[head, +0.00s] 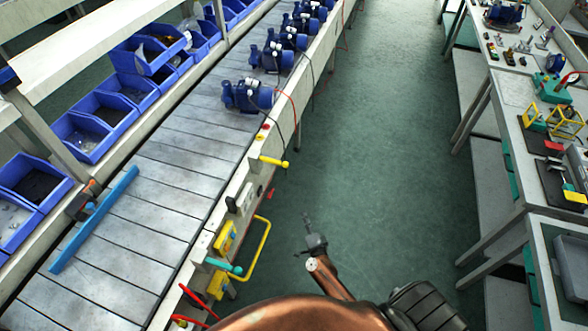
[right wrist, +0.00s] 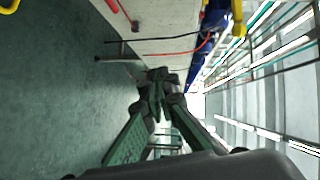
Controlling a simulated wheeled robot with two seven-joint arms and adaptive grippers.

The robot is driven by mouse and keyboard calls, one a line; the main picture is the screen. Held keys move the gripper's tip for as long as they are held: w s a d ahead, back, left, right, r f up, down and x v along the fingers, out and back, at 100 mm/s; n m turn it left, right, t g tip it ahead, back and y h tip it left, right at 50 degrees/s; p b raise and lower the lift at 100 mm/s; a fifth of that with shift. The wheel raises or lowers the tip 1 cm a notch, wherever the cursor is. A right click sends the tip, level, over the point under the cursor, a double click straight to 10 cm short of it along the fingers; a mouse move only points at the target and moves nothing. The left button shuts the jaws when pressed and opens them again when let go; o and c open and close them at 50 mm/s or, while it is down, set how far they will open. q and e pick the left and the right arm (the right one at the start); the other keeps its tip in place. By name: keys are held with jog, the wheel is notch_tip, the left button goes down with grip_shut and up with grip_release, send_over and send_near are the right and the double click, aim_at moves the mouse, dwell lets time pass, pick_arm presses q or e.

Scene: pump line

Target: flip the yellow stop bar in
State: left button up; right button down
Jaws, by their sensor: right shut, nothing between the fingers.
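The yellow stop bar (head: 273,161) is a short rod with a rounded end on the near-side edge of the conveyor, in the head view. It sticks outward from the rail, over the floor side. A yellow rod at the top of the right wrist view (right wrist: 238,18) looks like the same bar. My right gripper (head: 308,220) is shut and empty over the floor, below and to the right of the bar, clearly apart from it. Its closed fingers show in the right wrist view (right wrist: 160,85). My left gripper is not in view.
A bent yellow rail (head: 262,250) and a teal handle (head: 224,265) project from the conveyor side near my right gripper. A blue bar (head: 95,220) lies across the conveyor (head: 150,190). Several blue pumps (head: 247,95) stand farther along. The aisle floor (head: 385,150) is clear.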

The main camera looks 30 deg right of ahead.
jog(key=w+d+r+m+h, duration=0.1)
jog(key=w+r+m, duration=0.1)
jog(key=r, duration=0.4)
jog(key=w+d+r+m+h, duration=0.1)
jog(key=r+m+h, duration=0.1)
jog(key=r+m, duration=0.2)
notch_tip(320, 180, up, 2)
jog(key=shift+w+d+r+t+p, duration=0.15)
jog(key=shift+w+d+t+p, duration=0.05)
jog(key=shift+w+t+p, duration=0.2)
jog(key=w+d+r+b, duration=0.1)
jog(key=w, duration=1)
jog(key=shift+w, duration=0.2)
jog(key=shift+r, duration=0.1)
